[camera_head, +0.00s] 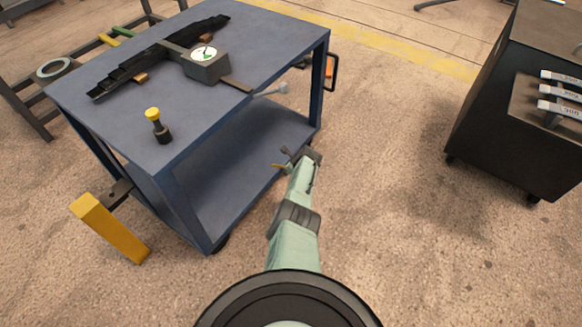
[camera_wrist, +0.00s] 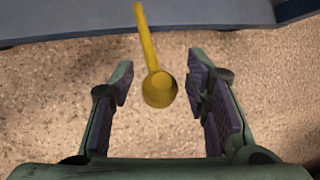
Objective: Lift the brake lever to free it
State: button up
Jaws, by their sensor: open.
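The brake lever is a thin yellow rod ending in a yellow ball knob (camera_wrist: 159,89). In the wrist view it runs down from the cart's blue edge, and the knob appears between my two fingers with a gap on each side. My gripper (camera_wrist: 160,77) is open and holds nothing. In the head view my gripper (camera_head: 294,158) is low beside the blue cart's near right side. A small yellow piece of the lever (camera_head: 280,166) shows at its left; the rest is hidden or too small to tell.
The blue cart (camera_head: 262,45) carries a gauge box (camera_head: 206,64), a dark rack (camera_head: 120,75) and a yellow-topped knob (camera_head: 154,122). A grey-tipped handle (camera_head: 271,91) sticks out above my gripper. A black cabinet (camera_head: 500,140) stands right. Floor between is clear.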

jog(key=shift+s+d, duration=0.2)
jog(key=v, duration=1.1)
jog(key=shift+r, duration=0.35)
jog(key=shift+s, duration=0.15)
